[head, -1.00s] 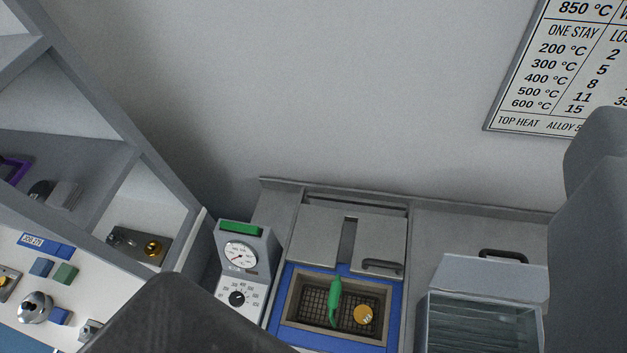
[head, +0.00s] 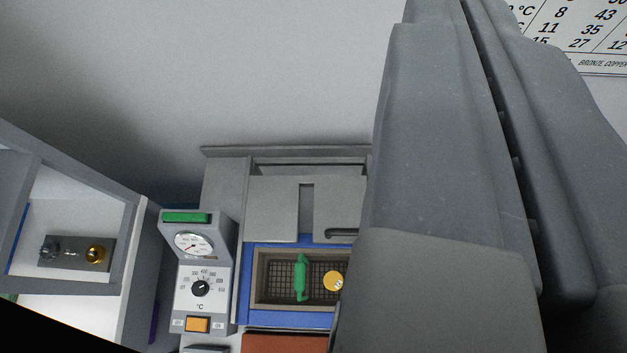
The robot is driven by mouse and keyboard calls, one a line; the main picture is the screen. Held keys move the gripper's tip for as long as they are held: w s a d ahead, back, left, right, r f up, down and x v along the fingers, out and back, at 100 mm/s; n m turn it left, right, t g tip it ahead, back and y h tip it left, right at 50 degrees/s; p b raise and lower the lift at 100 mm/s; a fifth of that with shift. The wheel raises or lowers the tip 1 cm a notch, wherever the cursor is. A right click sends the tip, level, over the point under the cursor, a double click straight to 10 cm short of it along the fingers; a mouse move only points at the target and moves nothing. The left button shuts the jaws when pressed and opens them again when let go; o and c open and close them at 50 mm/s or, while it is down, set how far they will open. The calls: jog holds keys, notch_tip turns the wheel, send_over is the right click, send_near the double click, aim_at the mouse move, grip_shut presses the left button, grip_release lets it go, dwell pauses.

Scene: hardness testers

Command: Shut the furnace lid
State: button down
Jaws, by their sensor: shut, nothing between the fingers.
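The furnace (head: 244,285) has a blue top around an open rectangular well. A dark grid shows inside the well, with a green piece (head: 301,277) and a round gold disc (head: 333,281) in it. The grey furnace lid (head: 272,205) lies behind the well, clear of it, with a slot in its middle. Its dark bar handle (head: 341,233) is near the lid's front right. A large grey part of my own arm hides the right side of the lid and furnace. I cannot make out my gripper's fingertips.
A control box with a gauge (head: 193,243), a knob (head: 200,288) and an orange button (head: 197,324) stands left of the furnace. A grey shelf (head: 143,262) is farther left. A reddish-brown block (head: 285,343) lies in front. The wall is behind.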

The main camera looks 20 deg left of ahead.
jog(key=w+a+f+n+g, duration=0.1)
jog(key=w+a+f+g, duration=0.2)
jog(key=w+f, duration=0.75)
jog(key=w+a+f+g, duration=0.2)
jog(key=w+a+f, duration=0.2)
jog(key=w+f, duration=0.7)
jog(key=w+a+f+g, duration=0.2)
jog(key=f, duration=1.2)
jog(key=w+a+f+n+g, duration=0.1)
jog(key=w+a+f+g, duration=0.15)
jog(key=f, duration=1.15)
jog(key=w+a+f+g, duration=0.1)
jog(key=a+f, duration=0.1)
jog(key=f, duration=1.2)
jog(key=shift+y, duration=0.3)
jog(key=s, duration=0.4)
jog(key=shift+d+r+p, duration=0.1)
jog(key=shift+d+p, duration=0.15)
jog(key=shift+p, duration=0.05)
jog(key=shift+s, duration=0.15)
